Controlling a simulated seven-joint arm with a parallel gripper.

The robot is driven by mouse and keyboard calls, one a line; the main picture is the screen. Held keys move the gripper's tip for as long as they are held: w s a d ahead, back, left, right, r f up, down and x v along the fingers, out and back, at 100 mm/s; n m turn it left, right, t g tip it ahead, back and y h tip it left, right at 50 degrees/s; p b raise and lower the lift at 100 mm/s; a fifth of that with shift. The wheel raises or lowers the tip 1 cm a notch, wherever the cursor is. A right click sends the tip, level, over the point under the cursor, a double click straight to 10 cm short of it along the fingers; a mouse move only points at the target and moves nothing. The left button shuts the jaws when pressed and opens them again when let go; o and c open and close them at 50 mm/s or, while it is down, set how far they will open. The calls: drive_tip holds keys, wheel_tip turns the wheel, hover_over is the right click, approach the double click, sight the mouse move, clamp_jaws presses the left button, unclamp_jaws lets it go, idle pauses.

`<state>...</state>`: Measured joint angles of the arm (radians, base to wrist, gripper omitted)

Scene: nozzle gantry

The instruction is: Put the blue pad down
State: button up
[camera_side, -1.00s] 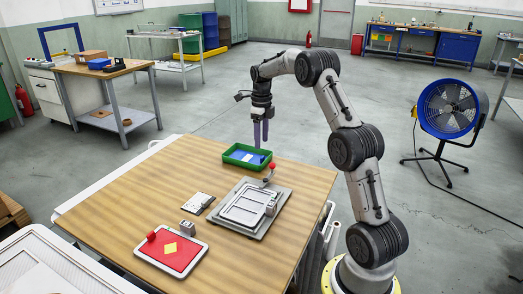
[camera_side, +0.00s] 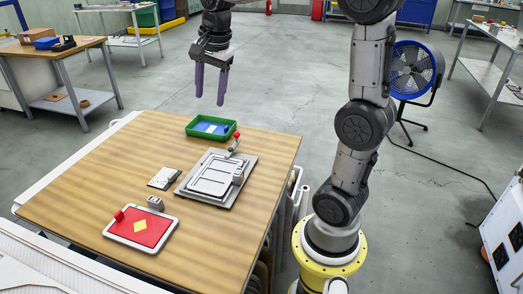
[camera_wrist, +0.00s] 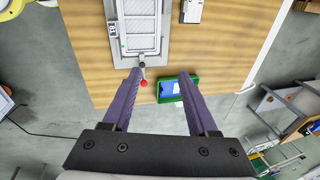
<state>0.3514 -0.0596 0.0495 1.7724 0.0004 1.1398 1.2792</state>
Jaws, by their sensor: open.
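The blue pad (camera_side: 222,129) lies in a green tray (camera_side: 191,131) at the far edge of the wooden table, with a pale patch beside it. The blue pad also shows in the wrist view (camera_wrist: 167,90), inside the green tray (camera_wrist: 194,79). My gripper (camera_side: 210,103) is open and empty, with purple fingers pointing down, above and apart from the tray. In the wrist view its fingers (camera_wrist: 157,72) are spread, with the tray partly behind the right finger.
A grey frame fixture (camera_side: 212,178) with a red-knobbed lever (camera_side: 236,136) stands close in front of the tray. A red plate with a yellow diamond (camera_side: 140,227) lies at the front left. The table's right side is bare.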

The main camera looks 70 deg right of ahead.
drive_tip(key=s+a+f+n+t, duration=0.1)
drive_tip(key=s+a+f+n, duration=0.1)
drive_tip(key=s+a+n, duration=0.4)
drive_tip(key=s+a+f+n+t+y, duration=0.1)
drive_tip(key=s+a+f+n+t, duration=0.1)
drive_tip(key=s+a+n, duration=0.4)
drive_tip(key=s+f+n, duration=0.1)
drive_tip(key=s+n, duration=0.4)
drive_tip(key=n, duration=0.1)
drive_tip(key=shift+s+a+f+n, duration=0.15)
drive_tip(key=shift+f+n, duration=0.15)
drive_tip(key=shift+f, duration=0.05)
